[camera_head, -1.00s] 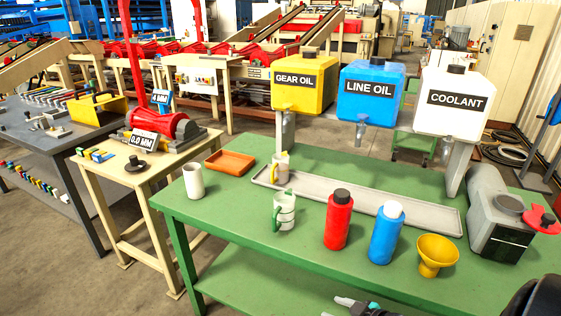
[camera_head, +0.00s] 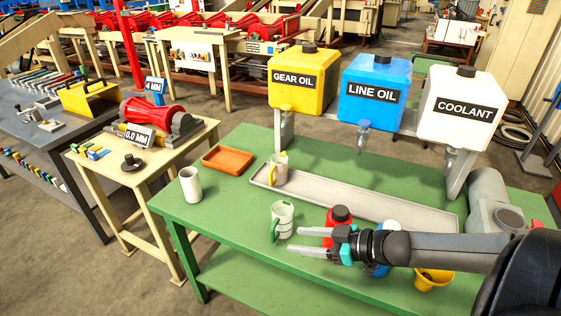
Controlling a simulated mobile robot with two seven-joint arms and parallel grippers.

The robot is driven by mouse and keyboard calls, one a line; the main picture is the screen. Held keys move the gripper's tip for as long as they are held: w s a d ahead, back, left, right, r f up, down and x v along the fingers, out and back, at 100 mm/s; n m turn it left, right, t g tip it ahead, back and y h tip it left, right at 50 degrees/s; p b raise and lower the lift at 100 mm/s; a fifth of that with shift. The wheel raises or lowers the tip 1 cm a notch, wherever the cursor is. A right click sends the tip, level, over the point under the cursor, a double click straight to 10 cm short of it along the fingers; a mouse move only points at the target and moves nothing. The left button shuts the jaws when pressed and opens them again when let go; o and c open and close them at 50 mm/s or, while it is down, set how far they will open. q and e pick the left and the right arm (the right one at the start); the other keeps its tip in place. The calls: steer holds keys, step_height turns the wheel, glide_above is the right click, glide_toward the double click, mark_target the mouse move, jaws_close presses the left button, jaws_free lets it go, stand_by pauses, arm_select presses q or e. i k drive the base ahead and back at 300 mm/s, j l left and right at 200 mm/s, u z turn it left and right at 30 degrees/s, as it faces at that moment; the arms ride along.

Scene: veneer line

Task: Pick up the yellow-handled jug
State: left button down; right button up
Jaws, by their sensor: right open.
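The yellow-handled jug (camera_head: 279,173) is a pale jug standing at the left end of the grey drip tray (camera_head: 345,202), below the gear oil tank. Its yellow handle faces left-down. A similar jug with a green handle (camera_head: 285,220) stands on the green table in front of the tray. My right gripper (camera_head: 294,240) reaches in from the right, its two fingers open and pointing left. The fingers show just below the green-handled jug, apart from the yellow-handled jug, with nothing seen between them. My left gripper is not in view.
A red bottle (camera_head: 339,217), a mostly hidden blue bottle and a yellow funnel (camera_head: 432,282) are by my right arm. A white cup (camera_head: 191,184) and orange tray (camera_head: 228,160) stand left. Gear oil (camera_head: 302,95), line oil and coolant tanks stand above the drip tray.

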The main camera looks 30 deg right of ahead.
mark_target(278, 173)
steer(key=i+l, duration=0.9)
steer(key=l, duration=0.25)
